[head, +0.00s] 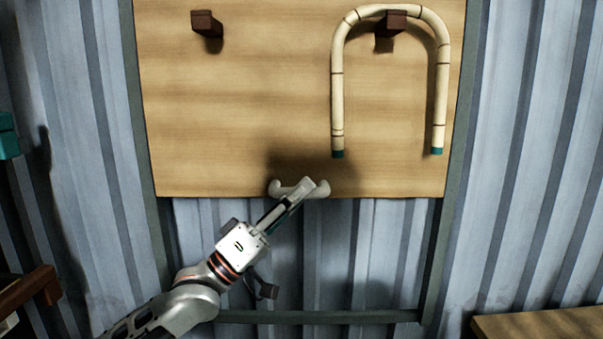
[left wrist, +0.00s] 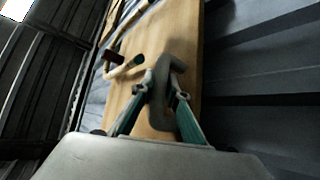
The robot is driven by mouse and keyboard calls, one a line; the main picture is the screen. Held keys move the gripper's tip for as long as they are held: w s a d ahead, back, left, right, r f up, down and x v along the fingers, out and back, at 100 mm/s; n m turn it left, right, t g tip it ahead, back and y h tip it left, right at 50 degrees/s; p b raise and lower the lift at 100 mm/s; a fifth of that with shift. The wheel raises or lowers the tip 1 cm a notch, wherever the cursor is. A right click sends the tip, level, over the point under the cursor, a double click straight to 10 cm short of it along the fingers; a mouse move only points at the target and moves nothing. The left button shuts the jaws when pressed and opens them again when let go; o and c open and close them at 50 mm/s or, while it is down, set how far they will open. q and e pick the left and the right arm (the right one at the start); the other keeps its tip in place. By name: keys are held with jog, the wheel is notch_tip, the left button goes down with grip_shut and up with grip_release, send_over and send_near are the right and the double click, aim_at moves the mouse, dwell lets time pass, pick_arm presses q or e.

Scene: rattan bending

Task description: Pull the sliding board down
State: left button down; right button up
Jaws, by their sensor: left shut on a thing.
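The wooden sliding board (head: 260,100) sits in a dark frame (head: 148,150) on the wall, with bare wall showing below its lower edge. A pale handle (head: 277,189) is fixed at the board's lower edge. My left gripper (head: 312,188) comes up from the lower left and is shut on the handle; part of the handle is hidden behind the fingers. In the left wrist view the grey handle (left wrist: 161,82) stands between my two fingers, with the board (left wrist: 188,45) behind it. My right gripper is not in view.
A U-shaped rattan piece (head: 337,90) with teal ends hangs on a dark peg (head: 396,20) at the board's upper right. Another dark peg (head: 206,22) is at upper left. A wooden surface (head: 545,322) is at lower right, a brown edge (head: 28,289) at lower left.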

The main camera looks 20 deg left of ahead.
pick_arm(q)
jog(key=shift+f+y, duration=0.3)
jog(key=shift+f, duration=0.6)
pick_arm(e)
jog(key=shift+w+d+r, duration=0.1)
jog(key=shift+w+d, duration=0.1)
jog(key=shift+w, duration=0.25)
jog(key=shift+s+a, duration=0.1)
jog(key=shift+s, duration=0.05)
pick_arm(q)
jog(key=c, duration=2.2)
grip_release()
jog(key=shift+c, duration=0.2)
jog(key=v, duration=0.7)
jog(key=shift+f, duration=0.15)
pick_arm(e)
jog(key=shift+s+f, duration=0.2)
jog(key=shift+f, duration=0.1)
pick_arm(q)
jog(key=shift+s+a, duration=0.1)
